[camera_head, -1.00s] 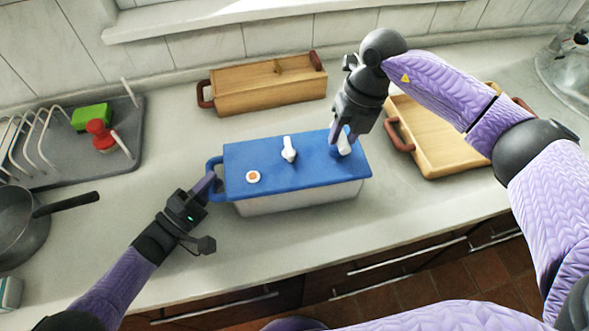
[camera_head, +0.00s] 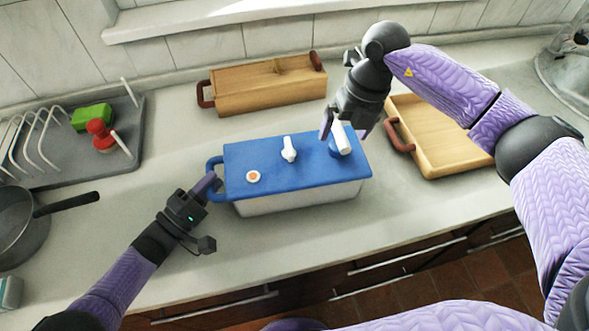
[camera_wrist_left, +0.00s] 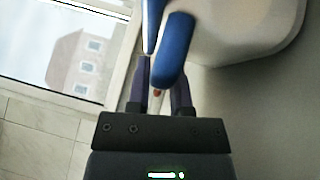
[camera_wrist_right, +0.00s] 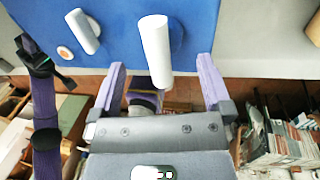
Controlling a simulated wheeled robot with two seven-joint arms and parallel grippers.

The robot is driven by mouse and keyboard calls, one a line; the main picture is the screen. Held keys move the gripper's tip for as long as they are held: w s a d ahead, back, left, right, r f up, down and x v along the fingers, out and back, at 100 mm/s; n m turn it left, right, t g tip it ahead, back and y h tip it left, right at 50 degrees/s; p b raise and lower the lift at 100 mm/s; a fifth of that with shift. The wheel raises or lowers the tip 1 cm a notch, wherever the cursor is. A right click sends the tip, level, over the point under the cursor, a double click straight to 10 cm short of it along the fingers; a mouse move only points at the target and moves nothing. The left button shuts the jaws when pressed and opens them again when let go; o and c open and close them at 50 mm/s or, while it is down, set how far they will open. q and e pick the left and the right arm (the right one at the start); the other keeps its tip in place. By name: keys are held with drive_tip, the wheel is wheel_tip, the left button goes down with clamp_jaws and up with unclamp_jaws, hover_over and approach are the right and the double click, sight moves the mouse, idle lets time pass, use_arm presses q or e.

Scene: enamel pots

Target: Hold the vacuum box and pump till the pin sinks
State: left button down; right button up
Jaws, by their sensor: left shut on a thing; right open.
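The vacuum box (camera_head: 300,200) stands on the counter, white below with a blue lid (camera_head: 260,152). On the lid are an orange-centred pin (camera_head: 253,177) in a white ring, a white lever (camera_head: 289,149) in the middle and a white pump handle (camera_head: 341,138) at the right. My left gripper (camera_head: 211,187) is shut on the blue side handle (camera_wrist_left: 176,48) at the box's left end. My right gripper (camera_head: 346,130) is open above the lid's right end. In the right wrist view the white pump handle (camera_wrist_right: 155,50) stands between and beyond its open fingers. Whether the pin is raised is unclear.
A wooden box (camera_head: 268,88) stands behind and a wooden tray (camera_head: 440,140) to the right. At the left are a dish rack (camera_head: 60,165) with a green sponge (camera_head: 92,117) and red-headed brush (camera_head: 100,130), and a pan (camera_head: 20,225). The counter in front is clear.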

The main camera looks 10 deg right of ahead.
wheel_tip(320, 180, up, 6)
drive_tip(key=d, duration=0.1)
idle(0.4)
drive_tip(key=shift+d, duration=0.15)
wheel_tip(320, 180, up, 12)
drive_tip(key=d, duration=0.2)
drive_tip(key=shift+d, duration=0.15)
drive_tip(key=shift+f, duration=0.1)
